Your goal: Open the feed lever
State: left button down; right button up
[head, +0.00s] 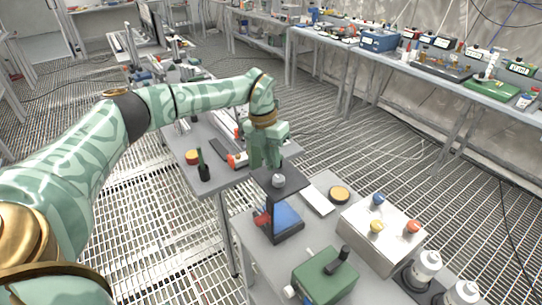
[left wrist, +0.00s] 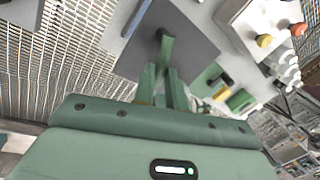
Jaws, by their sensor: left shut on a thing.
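My left gripper (head: 266,162) reaches down to the top of a small dark stand (head: 272,212) on the near bench. It is shut on a thin part there, which I take to be the feed lever; the fingers mostly hide it. In the left wrist view the fingers (left wrist: 165,85) are close together in front of the grey plate (left wrist: 190,35). My right gripper is not in view.
Right of the stand are a green box (head: 322,278) with a black handle, a pale box (head: 380,236) with coloured buttons, and white bottles. A dark green bottle (head: 203,166) stands on the bench behind. Grated floor lies open between benches.

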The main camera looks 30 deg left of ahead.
aim_at(286, 174)
pick_arm(q)
jog(key=shift+d+r+n+p, duration=0.15)
jog(key=shift+r+n+p, duration=0.05)
jog(key=shift+n+p, duration=0.35)
jog(key=n+p, duration=0.2)
jog(key=d+n+t+p, duration=0.1)
jog(key=n+p, duration=0.2)
jog(key=d+n+p, duration=0.1)
jog(key=n+p, duration=0.1)
jog(key=p, duration=0.1)
jog(key=shift+w+d+r+n+t+y, duration=0.1)
jog(key=shift+w+d+n+t+y, duration=0.15)
jog(key=shift+w+t+y, duration=0.1)
jog(key=shift+w+d+n+p, duration=0.15)
jog(key=shift+n+p, duration=0.4)
jog(key=shift+n, duration=0.05)
jog(key=shift+w+d+n+p, duration=0.1)
jog(key=shift+n+p, duration=0.4)
jog(key=shift+n, duration=0.1)
jog(key=shift+w+d+f+n+y+p, duration=0.1)
jog(key=shift+w+n+y+p, duration=0.1)
jog(key=shift+n+p, duration=0.3)
jog(key=shift+w+d+f+n+y+p, duration=0.15)
jog(key=shift+n+p, duration=0.1)
jog(key=shift+n, duration=0.45)
jog(key=shift+a, duration=0.1)
jog(key=c, duration=1.4)
grip_release()
jog(key=shift+c, duration=0.2)
